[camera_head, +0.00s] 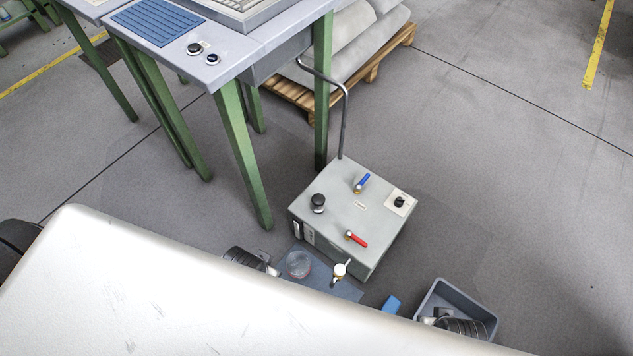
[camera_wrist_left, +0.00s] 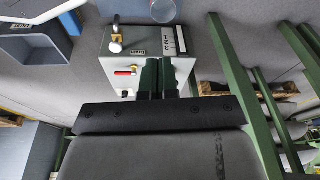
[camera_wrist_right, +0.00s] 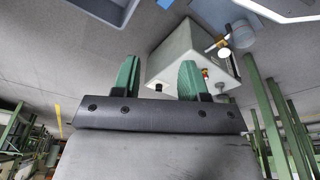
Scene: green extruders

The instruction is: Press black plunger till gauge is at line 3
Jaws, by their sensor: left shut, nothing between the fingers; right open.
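A grey box machine stands on the floor in the head view (camera_head: 335,185). On its top are a black plunger (camera_head: 318,203), a blue lever (camera_head: 362,183), a red lever (camera_head: 356,239) and a black knob (camera_head: 399,202). The gauge, a narrow scale with numbers, is on its side wall in the left wrist view (camera_wrist_left: 174,40). My left gripper (camera_wrist_left: 157,64) is shut and empty, its green fingers covering part of the box; I cannot see the plunger there. My right gripper (camera_wrist_right: 158,76) is open and empty, with the box beyond it. No fingertips show clearly in the head view.
A tap with a white knob (camera_head: 340,270) projects from the box near a clear glass (camera_head: 298,264) on a blue mat (camera_head: 327,284). A blue-grey bin (camera_head: 483,310) is at the right. A green-legged table (camera_head: 240,150) stands behind left. Floor to the right is clear.

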